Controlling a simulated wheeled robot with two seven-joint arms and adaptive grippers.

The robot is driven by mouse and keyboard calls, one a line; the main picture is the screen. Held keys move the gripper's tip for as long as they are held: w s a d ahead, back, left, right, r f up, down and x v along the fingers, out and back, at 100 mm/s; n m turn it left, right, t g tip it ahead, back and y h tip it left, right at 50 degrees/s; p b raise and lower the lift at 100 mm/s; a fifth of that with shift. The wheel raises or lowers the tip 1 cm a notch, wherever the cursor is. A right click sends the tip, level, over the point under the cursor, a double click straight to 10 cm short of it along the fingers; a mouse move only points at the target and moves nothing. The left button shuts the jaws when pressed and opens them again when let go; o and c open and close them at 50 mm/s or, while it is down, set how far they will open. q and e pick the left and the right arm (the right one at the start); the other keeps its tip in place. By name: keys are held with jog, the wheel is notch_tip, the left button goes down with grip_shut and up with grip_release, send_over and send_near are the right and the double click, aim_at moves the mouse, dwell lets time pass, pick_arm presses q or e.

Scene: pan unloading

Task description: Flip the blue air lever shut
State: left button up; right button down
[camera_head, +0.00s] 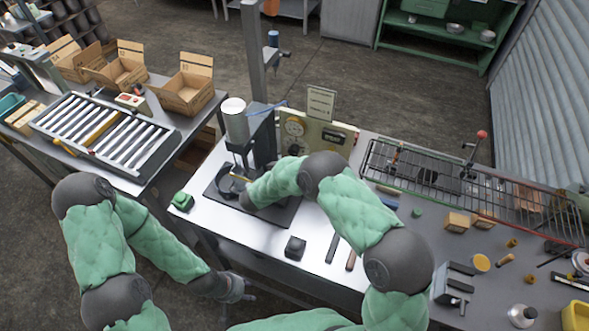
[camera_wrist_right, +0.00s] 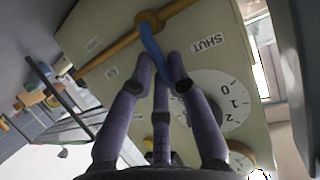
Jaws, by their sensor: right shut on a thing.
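The blue air lever (camera_wrist_right: 153,48) shows in the right wrist view, hanging from a brass pivot on a pipe in front of a pale panel (camera_wrist_right: 115,55) marked SHUT. The lever slants away from the pipe towards my fingers. My right gripper (camera_wrist_right: 168,75) is shut on the lever's free end, with the fingertips on either side of it. In the head view my right arm hides the lever and most of that gripper. My left gripper (camera_head: 247,289) hangs low by the table's front edge, empty, its fingers apart.
A round dial (camera_wrist_right: 222,103) sits close beside my right fingers. In the head view a press (camera_head: 236,122) stands left of the panel (camera_head: 338,138). A wire rack (camera_head: 440,178) is to the right. A black block (camera_head: 295,248) lies on the white tabletop (camera_head: 262,238).

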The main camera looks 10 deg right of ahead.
jog(key=c, duration=1.2)
grip_release()
jog(key=v, duration=1.2)
